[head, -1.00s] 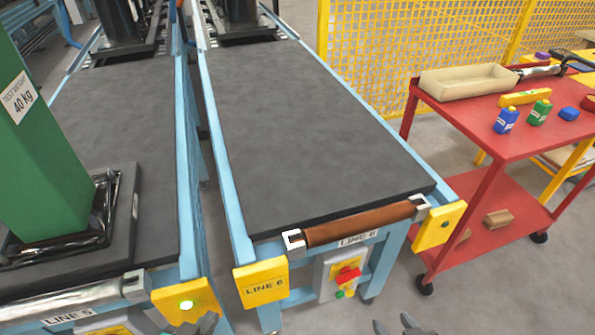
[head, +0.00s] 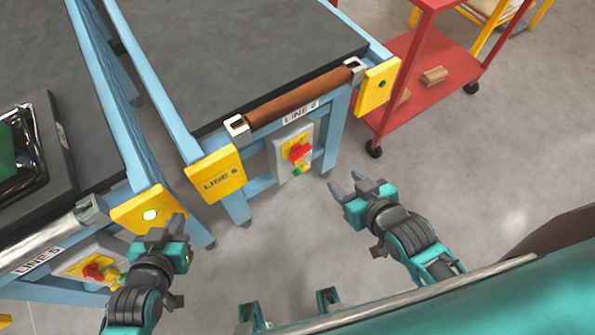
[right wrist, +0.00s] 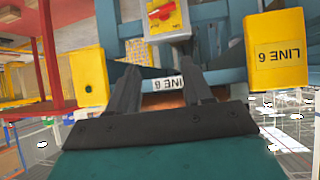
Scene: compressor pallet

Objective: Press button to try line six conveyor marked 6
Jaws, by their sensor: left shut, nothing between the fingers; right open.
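The line six conveyor (head: 245,60) has a dark belt, a brown end roller and a LINE 6 label (head: 300,112). Below the label hangs its grey control box (head: 281,160) with a red switch (head: 299,152) on yellow and a green button (head: 297,170) under it. In the right wrist view the box (right wrist: 182,33) appears upside down at the top. My right gripper (head: 348,182) is open and empty, in front of the box and to its right, apart from it. My left gripper (head: 165,225) is shut and empty, close by the line 5 yellow corner plate (head: 140,212).
Yellow plates (head: 217,175) stick out at line six's corners. A red cart (head: 410,75) stands at right. The floor in front is clear.

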